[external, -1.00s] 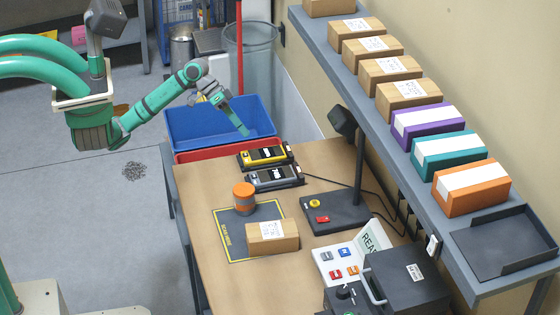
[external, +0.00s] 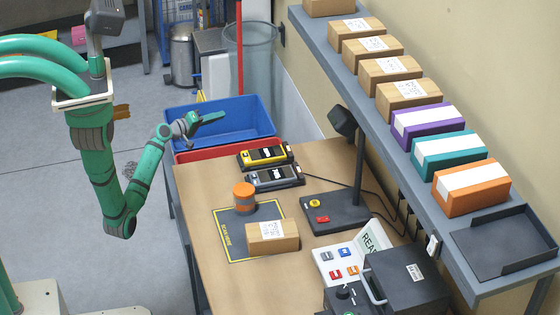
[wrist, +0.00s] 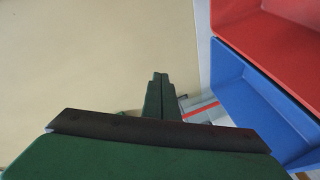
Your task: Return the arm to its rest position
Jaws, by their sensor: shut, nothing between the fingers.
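My arm is folded, with its elbow low beside the left side of the workbench. My gripper (external: 211,117) is in front of the blue bin in the external view and points right. In the wrist view my gripper (wrist: 158,78) shows its two dark green fingers together, with nothing between them. The blue bin (external: 240,108) and the red bin (external: 200,154) stand at the bench's far left end. They also show at the right of the wrist view, red bin (wrist: 285,50) above blue bin (wrist: 255,105).
The workbench (external: 200,195) carries a brown box (external: 272,237), an orange-and-grey cylinder (external: 244,198), two handheld devices (external: 265,155) and a dark stand (external: 335,212). A shelf (external: 480,270) with several boxes runs along the right. Floor (external: 50,190) at the left is clear.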

